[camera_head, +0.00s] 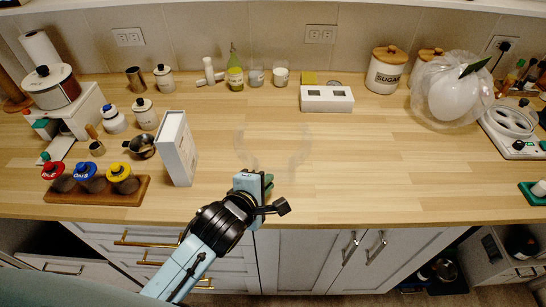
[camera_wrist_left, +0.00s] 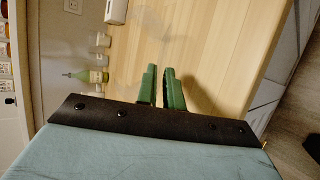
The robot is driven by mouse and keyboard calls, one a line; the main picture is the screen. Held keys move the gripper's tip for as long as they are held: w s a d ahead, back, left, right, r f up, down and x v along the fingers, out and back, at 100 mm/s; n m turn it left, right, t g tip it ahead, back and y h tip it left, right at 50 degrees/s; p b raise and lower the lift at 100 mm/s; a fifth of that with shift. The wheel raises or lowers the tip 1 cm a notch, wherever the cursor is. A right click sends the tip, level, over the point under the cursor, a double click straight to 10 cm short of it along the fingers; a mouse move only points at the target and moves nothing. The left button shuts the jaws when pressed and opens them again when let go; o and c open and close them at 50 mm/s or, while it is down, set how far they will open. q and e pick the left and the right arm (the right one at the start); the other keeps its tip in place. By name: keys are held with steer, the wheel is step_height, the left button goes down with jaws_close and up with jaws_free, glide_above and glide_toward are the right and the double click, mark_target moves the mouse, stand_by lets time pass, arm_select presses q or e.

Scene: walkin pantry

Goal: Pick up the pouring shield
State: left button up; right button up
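The pouring shield looks to be the faint, clear, curved piece (camera_head: 303,155) on the middle of the wooden counter; its outline is hard to make out. My left gripper (camera_head: 268,181) is at the counter's front edge, just in front of the clear piece. In the left wrist view its two green fingers (camera_wrist_left: 161,88) stand a little apart with a narrow gap, and I see nothing held between them. My right gripper is not in view.
A white box (camera_head: 177,148) stands upright left of the gripper. A wooden rack (camera_head: 97,190) with red, blue and yellow-topped jars is farther left. A white two-window block (camera_head: 327,99) sits behind. A bagged white object (camera_head: 453,95) is at right.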

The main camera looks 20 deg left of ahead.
mark_target(284, 167)
arm_select(q)
steer(key=shift+x, duration=3.35)
steer(key=shift+a+f, duration=0.1)
steer(key=shift+c, duration=0.3)
jaws_close()
